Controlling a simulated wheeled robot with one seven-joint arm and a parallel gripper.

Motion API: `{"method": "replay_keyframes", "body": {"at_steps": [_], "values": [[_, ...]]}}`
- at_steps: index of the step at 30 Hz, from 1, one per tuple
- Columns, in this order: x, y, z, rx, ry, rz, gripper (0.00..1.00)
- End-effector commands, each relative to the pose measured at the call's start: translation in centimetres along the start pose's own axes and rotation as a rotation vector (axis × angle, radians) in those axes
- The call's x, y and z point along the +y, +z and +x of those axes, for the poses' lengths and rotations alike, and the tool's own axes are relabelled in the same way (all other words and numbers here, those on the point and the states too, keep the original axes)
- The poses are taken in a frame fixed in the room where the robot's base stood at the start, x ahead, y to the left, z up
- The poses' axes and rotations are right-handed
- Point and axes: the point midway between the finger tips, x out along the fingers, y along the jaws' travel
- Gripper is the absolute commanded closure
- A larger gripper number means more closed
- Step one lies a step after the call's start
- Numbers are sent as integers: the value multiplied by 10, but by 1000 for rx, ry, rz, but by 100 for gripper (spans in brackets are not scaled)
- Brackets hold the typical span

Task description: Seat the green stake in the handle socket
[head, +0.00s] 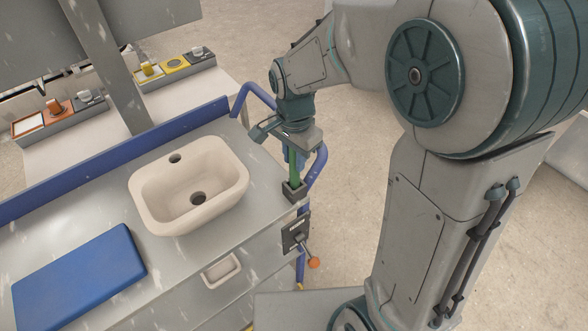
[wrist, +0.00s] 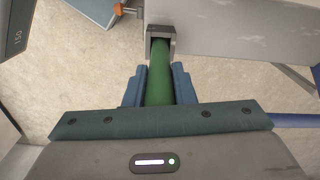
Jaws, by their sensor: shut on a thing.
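The green stake (wrist: 160,75) is held between the two fingers of my gripper (wrist: 159,88), which is shut on it. In the head view the stake (head: 293,165) stands roughly upright below my gripper (head: 292,150). Its lower end is at a dark square socket (head: 292,190) at the right edge of the metal counter. In the wrist view the stake's far end meets the opening of the grey socket (wrist: 160,36). The end itself is hidden, so how deep it sits I cannot tell.
A cream sink (head: 150,190) and a blue pad (head: 80,280) are on the counter, left of the socket. A lever with an orange knob (head: 313,262) sticks out below it. Blue tube rails (head: 316,170) run beside the counter. Trays with small cups stand at the back.

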Motion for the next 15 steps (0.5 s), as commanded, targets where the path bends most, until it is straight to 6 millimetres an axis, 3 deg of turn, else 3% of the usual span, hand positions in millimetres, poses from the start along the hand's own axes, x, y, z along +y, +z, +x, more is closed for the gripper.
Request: {"method": "replay_keyframes", "body": {"at_steps": [1, 6, 15], "values": [[0, 0, 12, -1, 2, 0, 100], [0, 0, 34, -1, 1, 0, 100], [0, 0, 34, 0, 0, 0, 100]]}}
